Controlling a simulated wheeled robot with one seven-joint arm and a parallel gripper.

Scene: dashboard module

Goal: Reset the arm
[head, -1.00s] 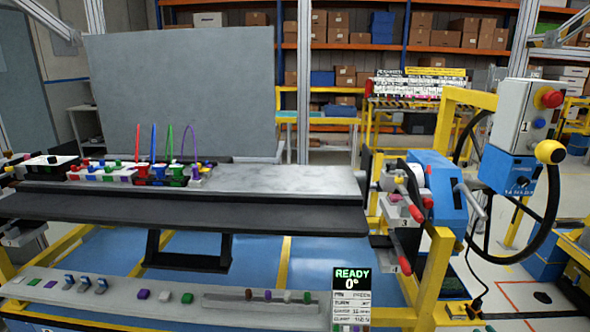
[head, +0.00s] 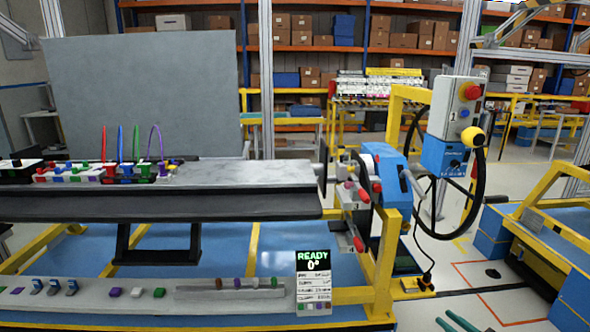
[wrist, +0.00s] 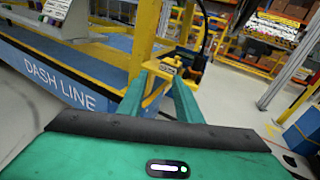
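My gripper (wrist: 160,82) shows in the wrist view as two teal fingers standing apart, with nothing between them. Beyond the fingers is the yellow frame of the dashboard station, with a blue panel (wrist: 60,92) lettered DASH LINE to the left. In the head view, the tips of two teal fingers of my gripper (head: 450,320) show at the bottom edge, right of the station, over the floor. They touch nothing that I can see. The rest of my arm is hidden below the picture.
The dashboard module (head: 150,204) lies across the station, with coloured connectors and wire loops on top. A display (head: 313,262) reads READY 0°. A handwheel (head: 470,190) and control box (head: 457,108) stand at its right end. Open floor lies between the station and another yellow frame (head: 545,215).

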